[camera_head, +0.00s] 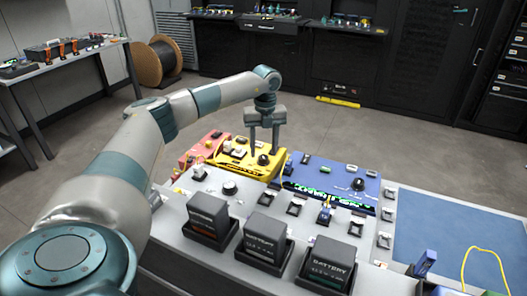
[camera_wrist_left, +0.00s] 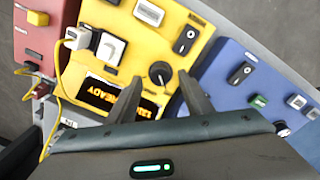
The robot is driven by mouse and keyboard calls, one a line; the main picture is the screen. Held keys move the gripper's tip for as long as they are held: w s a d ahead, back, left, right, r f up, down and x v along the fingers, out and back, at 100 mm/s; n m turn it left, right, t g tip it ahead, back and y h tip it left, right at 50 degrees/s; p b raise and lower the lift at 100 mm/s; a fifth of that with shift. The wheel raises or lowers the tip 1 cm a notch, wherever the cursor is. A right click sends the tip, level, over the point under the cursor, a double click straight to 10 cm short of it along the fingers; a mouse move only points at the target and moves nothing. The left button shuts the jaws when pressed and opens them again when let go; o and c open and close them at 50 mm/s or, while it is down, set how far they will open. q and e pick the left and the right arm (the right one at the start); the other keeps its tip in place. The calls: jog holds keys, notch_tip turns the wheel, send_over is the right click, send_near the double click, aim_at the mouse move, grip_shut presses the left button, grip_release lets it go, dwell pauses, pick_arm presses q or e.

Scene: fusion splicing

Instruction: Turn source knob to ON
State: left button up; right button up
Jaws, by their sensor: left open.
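A yellow box (camera_head: 235,165) stands at the back of the table and fills the middle of the left wrist view (camera_wrist_left: 135,42). A round black knob (camera_wrist_left: 160,73) with a light pointer mark is on its top, and it also shows in the head view (camera_head: 263,160). I cannot read a label by it. My left gripper (camera_head: 265,149) points down at the yellow box. Its two fingers are apart, one on each side of the knob in the left wrist view (camera_wrist_left: 160,80). I cannot tell whether they touch it. My right gripper is out of view.
A blue box (camera_head: 330,178) with another black knob stands right of the yellow box, a red box (camera_head: 197,157) left. A black rocker switch (camera_wrist_left: 186,40) and lit display (camera_wrist_left: 112,92) are on the yellow box. Several black battery blocks (camera_head: 264,238) stand in front. A blue mat (camera_head: 460,245) lies right.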

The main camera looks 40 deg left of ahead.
pick_arm(q)
jog(key=shift+f, duration=1.1)
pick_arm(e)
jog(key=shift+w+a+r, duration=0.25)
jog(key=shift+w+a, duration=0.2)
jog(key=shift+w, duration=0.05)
pick_arm(q)
jog(key=shift+c, duration=0.3)
